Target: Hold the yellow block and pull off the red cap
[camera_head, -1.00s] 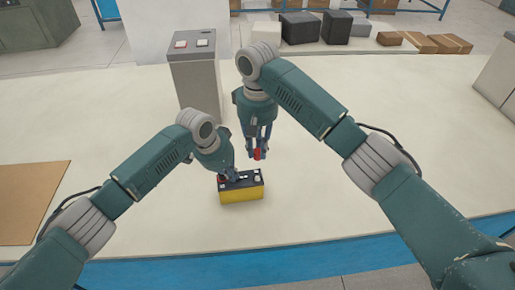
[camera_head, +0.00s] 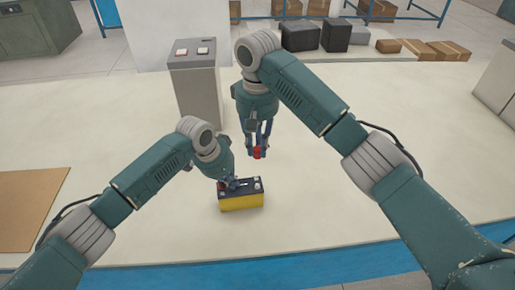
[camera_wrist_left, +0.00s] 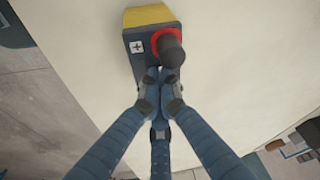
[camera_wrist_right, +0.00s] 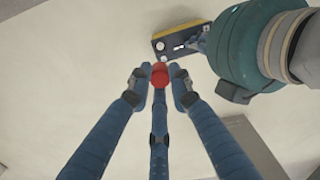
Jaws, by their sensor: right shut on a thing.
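The yellow block (camera_head: 241,203), with a dark top, stands upright on the table. In the left wrist view its end (camera_wrist_left: 140,20) shows a plus mark and a red ring around a dark post. My left gripper (camera_head: 229,184) is at the block's top. Its fingertips (camera_wrist_left: 160,76) are drawn together at the block's edge; what lies between them is hidden. My right gripper (camera_head: 258,149) is shut on the red cap (camera_head: 257,153), behind and above the block. In the right wrist view the cap (camera_wrist_right: 160,74) sits between the fingertips, apart from the block (camera_wrist_right: 180,38).
A grey console (camera_head: 196,90) with two buttons stands behind my left gripper. A brown mat (camera_head: 30,205) lies at the left. The table is clear to the right of the block. Its blue front edge (camera_head: 240,264) is near the block.

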